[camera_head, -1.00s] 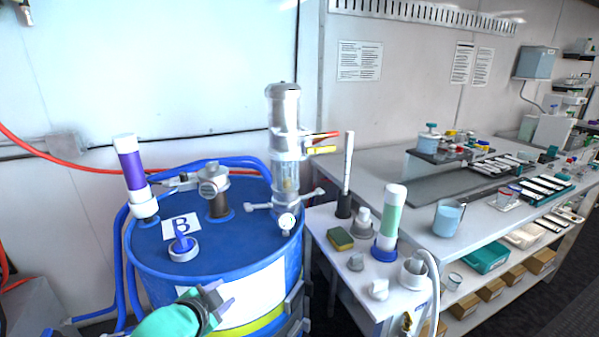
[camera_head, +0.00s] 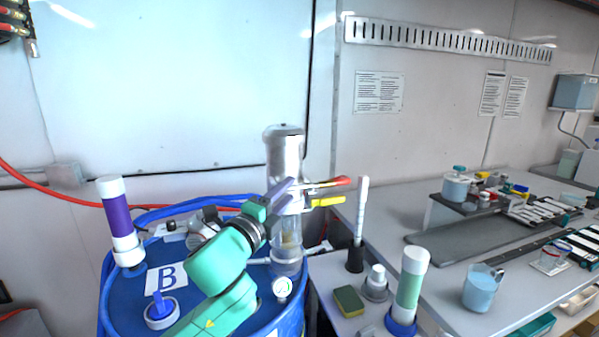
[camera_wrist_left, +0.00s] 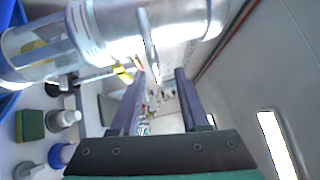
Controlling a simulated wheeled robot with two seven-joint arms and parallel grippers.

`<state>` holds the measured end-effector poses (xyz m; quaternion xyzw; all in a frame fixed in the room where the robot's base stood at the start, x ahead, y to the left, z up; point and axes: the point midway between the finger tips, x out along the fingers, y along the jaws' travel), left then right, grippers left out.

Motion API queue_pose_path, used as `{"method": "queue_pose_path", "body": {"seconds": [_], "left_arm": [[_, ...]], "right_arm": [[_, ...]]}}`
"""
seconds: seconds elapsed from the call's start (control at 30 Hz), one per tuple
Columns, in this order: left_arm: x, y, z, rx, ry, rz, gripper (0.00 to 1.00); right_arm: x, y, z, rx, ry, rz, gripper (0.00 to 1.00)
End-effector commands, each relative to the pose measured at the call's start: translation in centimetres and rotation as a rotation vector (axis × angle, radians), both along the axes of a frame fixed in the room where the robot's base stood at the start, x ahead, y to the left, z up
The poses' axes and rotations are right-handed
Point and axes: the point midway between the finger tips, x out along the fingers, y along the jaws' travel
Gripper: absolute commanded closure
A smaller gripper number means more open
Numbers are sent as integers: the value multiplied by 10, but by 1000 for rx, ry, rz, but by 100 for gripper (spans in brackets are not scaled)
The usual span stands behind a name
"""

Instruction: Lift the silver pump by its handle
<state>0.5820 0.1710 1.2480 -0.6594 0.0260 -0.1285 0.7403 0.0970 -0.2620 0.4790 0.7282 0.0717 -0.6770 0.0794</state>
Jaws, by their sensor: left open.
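The silver pump (camera_head: 286,160) stands upright on the blue drum (camera_head: 110,290), with a clear section low on its body and a gauge (camera_head: 282,288) near its foot. A red lever (camera_head: 330,182) and a yellow lever (camera_head: 328,202) stick out to its right. My left gripper (camera_head: 284,194) is open at the pump's upper body, its fingers overlapping it in the head view. My right gripper is not in view.
A purple-banded tube (camera_head: 118,220) and a blue-handled cap (camera_head: 160,312) are on the drum. To the right, a side table holds a sponge (camera_head: 349,301), a white rod (camera_head: 361,210) and a green-banded tube (camera_head: 411,280). A lab bench with glassware stands farther right.

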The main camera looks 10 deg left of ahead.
Motion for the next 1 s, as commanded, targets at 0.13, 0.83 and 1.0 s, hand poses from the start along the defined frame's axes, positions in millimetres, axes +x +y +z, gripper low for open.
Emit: {"method": "queue_pose_path", "body": {"seconds": [0.13, 0.83, 1.0], "left_arm": [[35, -10, 9, -3, 1, -1, 55], [59, -14, 8, -1, -1, -1, 100], [59, -14, 9, -1, -3, -2, 100]], "right_arm": [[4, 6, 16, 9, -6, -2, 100], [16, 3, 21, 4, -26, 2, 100], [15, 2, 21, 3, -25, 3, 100]]}}
